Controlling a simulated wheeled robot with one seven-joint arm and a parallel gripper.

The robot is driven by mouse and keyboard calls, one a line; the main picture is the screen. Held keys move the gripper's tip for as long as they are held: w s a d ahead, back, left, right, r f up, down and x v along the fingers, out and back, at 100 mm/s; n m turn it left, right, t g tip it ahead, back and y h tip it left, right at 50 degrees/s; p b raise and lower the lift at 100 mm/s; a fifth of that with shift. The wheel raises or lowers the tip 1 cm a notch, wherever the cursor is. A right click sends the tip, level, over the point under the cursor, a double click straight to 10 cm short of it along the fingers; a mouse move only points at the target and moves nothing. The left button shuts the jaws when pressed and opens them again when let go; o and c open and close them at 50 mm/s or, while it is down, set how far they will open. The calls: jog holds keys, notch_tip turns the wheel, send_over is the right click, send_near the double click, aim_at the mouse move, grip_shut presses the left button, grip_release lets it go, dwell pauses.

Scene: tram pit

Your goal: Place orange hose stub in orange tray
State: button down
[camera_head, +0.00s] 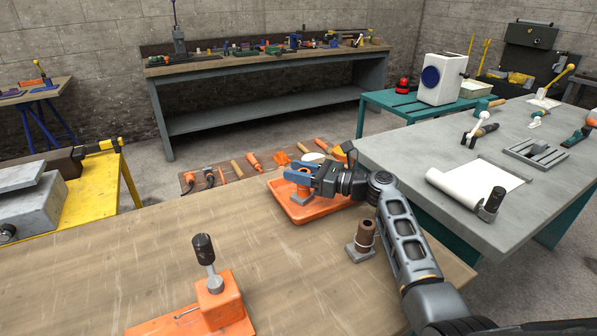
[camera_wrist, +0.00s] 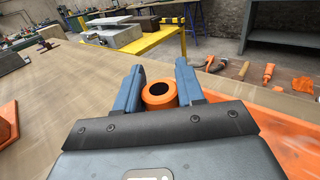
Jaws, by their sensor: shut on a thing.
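The orange hose stub (camera_wrist: 159,95) is a short hollow ring-like piece held between the two blue fingers of my gripper (camera_wrist: 160,88) in the wrist view. In the head view, my gripper (camera_head: 296,178) is over the orange tray (camera_head: 318,208), on the far edge of the wooden table. The stub shows there as a small orange patch at the fingers, partly hidden by them. The tray also shows at the right in the wrist view (camera_wrist: 285,135). I cannot tell whether the stub touches the tray floor.
A brown cylinder on a grey base (camera_head: 365,238) stands close to the tray, beside my arm. An orange fixture with a black-knobbed lever (camera_head: 212,290) is at the table's front. The wooden table's middle (camera_head: 130,240) is clear. A grey table (camera_head: 430,150) stands to the right.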

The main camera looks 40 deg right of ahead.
jog(key=shift+f, duration=0.2)
jog(key=c, duration=0.7)
grip_release()
jog(key=shift+r, duration=0.1)
jog(key=shift+r, duration=0.15)
jog(key=p+v, duration=0.3)
jog(key=v, duration=0.9)
